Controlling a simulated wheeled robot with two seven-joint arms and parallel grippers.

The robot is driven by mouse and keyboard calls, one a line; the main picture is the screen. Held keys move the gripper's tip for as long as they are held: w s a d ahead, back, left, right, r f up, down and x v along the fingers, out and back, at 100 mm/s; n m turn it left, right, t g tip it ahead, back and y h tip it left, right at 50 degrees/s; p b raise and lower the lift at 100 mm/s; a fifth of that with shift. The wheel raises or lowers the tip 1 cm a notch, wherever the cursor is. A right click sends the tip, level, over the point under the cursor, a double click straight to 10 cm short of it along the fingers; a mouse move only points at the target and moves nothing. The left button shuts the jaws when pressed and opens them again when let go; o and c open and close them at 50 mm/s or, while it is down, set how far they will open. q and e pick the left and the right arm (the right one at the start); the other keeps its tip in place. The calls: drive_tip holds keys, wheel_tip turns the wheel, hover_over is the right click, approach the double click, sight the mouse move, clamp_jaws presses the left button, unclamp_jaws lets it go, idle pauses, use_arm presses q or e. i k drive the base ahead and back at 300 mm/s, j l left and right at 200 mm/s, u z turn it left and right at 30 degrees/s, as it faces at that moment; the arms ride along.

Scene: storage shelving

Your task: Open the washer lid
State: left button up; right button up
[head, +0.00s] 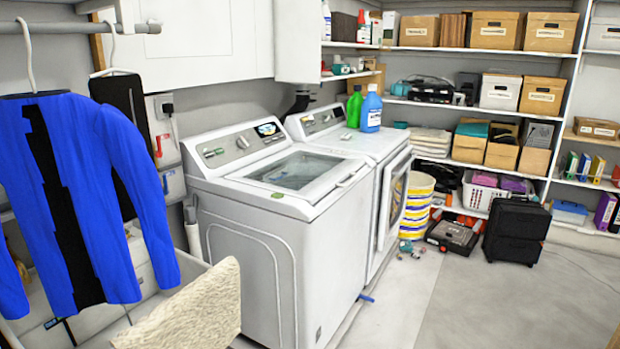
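The washer (262,235) is a white top-loading machine left of centre in the head view. Its lid (297,171), with a dark glass window, lies shut and flat on top. A small green patch shows near the lid's left front edge. The control panel (240,143) with a knob and a lit display rises behind the lid. Neither of my grippers is in view.
A white front-loading dryer (372,190) stands right beside the washer, with green and blue bottles (371,108) on top. A blue jacket (85,200) hangs at left. A beige textured object (190,312) is in front.

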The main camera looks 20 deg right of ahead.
sight(315, 191)
drive_tip(key=i+l+u, duration=0.2)
drive_tip(key=l, duration=0.15)
drive_tip(key=i+l+u, duration=0.2)
drive_tip(key=l, duration=0.15)
drive_tip(key=l+u, duration=0.2)
drive_tip(key=l, duration=0.2)
drive_tip(key=i+l+u, duration=0.2)
drive_tip(key=l, duration=0.2)
drive_tip(key=i+l, duration=0.15)
drive_tip(key=l, duration=0.9)
drive_tip(key=i+l+u, duration=0.15)
drive_tip(key=l, duration=2.05)
drive_tip(key=i+u, duration=0.05)
